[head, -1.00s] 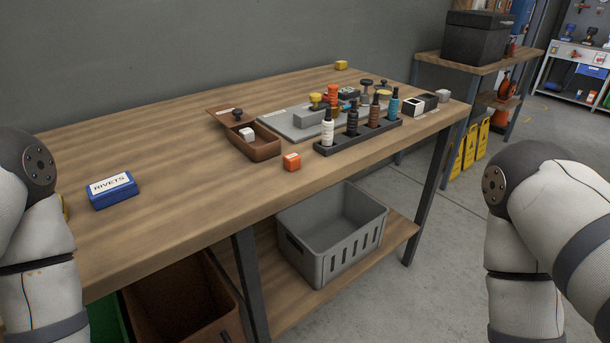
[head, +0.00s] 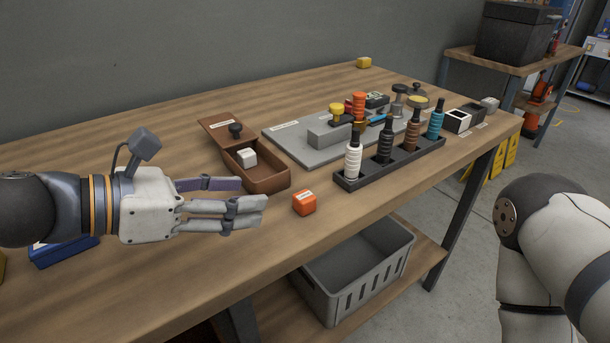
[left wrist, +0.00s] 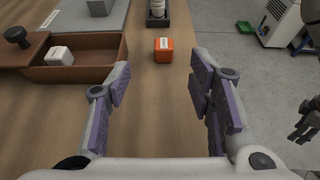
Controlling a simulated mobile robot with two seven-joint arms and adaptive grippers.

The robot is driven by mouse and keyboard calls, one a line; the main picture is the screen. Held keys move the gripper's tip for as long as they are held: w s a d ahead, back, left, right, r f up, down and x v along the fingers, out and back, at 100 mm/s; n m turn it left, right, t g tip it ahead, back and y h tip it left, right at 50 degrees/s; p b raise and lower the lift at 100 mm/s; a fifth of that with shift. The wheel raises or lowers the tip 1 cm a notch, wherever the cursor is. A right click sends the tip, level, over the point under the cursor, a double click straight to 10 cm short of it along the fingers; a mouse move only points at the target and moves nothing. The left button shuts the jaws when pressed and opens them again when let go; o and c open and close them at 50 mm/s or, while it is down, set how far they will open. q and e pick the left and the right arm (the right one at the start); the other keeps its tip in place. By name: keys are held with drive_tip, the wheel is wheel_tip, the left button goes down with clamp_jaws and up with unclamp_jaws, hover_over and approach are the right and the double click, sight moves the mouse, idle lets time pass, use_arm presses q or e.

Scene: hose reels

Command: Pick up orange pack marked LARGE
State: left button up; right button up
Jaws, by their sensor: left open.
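The orange pack (head: 304,203) is a small block with a white label on top, too small to read. It stands near the front edge of the bench, right of the brown box. It also shows in the left wrist view (left wrist: 163,50), beyond the fingertips and between their lines. My left gripper (head: 252,200) is open and empty above the bench, left of the pack and apart from it, with its fingers pointing toward it. What looks like my right gripper (left wrist: 304,123) is small and dark at the right of the left wrist view; its jaw state is unclear.
The brown box (head: 272,183) holding a white block is close behind the left fingers. A black bottle rack (head: 350,182) with several bottles stands right of the pack. A blue pack (head: 62,251) is partly hidden behind my left arm. A grey crate (head: 345,300) sits below the bench.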

sight(309, 194)
use_arm(q)
drive_tip(key=b+x, duration=0.1)
drive_tip(key=x, duration=0.1)
drive_tip(key=f+b+x, duration=0.1)
drive_tip(key=x, duration=0.2)
drive_tip(key=shift+s, duration=0.15)
drive_tip(key=x, duration=0.2)
drive_tip(key=b+x, duration=0.1)
drive_tip(key=x, duration=0.1)
drive_tip(key=r+x, duration=0.1)
drive_tip(key=x, duration=0.1)
drive_tip(key=shift+w+d+f+b, duration=0.2)
drive_tip(key=shift+d+b, duration=0.1)
drive_tip(key=shift+d, duration=0.3)
drive_tip(key=shift+r, duration=0.15)
use_arm(e)
drive_tip(key=s+f+g, duration=0.1)
drive_tip(key=s+f, duration=0.3)
drive_tip(key=shift+s+f+g, duration=0.15)
drive_tip(key=shift+s+g, duration=0.1)
drive_tip(key=shift+g, duration=0.05)
use_arm(q)
drive_tip(key=c, duration=1)
